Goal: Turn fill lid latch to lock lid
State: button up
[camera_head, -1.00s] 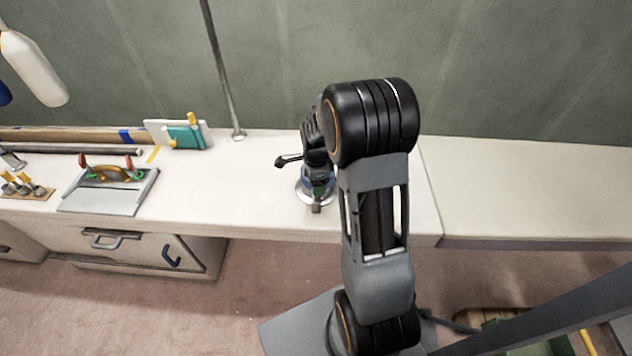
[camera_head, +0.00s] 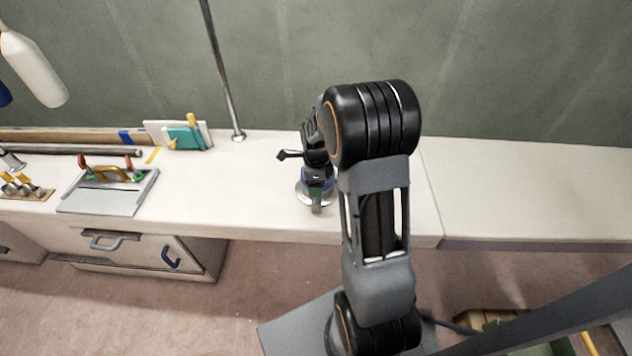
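The fill lid (camera_head: 302,194) is a small round metal fitting with some blue on it, set on the white counter near its front edge. A small grey tab (camera_head: 317,208), which looks like the latch, sticks out at its front. My gripper (camera_head: 316,184) is right over the fitting, pointing down at it. My own arm and wrist cover much of the gripper and the fitting's right side. The fingertips are too small and hidden to tell if they touch the latch or are open or shut.
On the counter (camera_head: 250,212) to the left are a grey tray (camera_head: 105,200) with coloured-handled tools, a teal book-like item (camera_head: 185,138) and a thin metal post (camera_head: 222,75). Drawers (camera_head: 130,247) sit below. The counter right of my arm is clear.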

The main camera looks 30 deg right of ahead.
jog(key=o, duration=0.9)
jog(key=shift+r, duration=0.1)
notch_tip(320, 180, up, 8)
jog(key=p, duration=0.6)
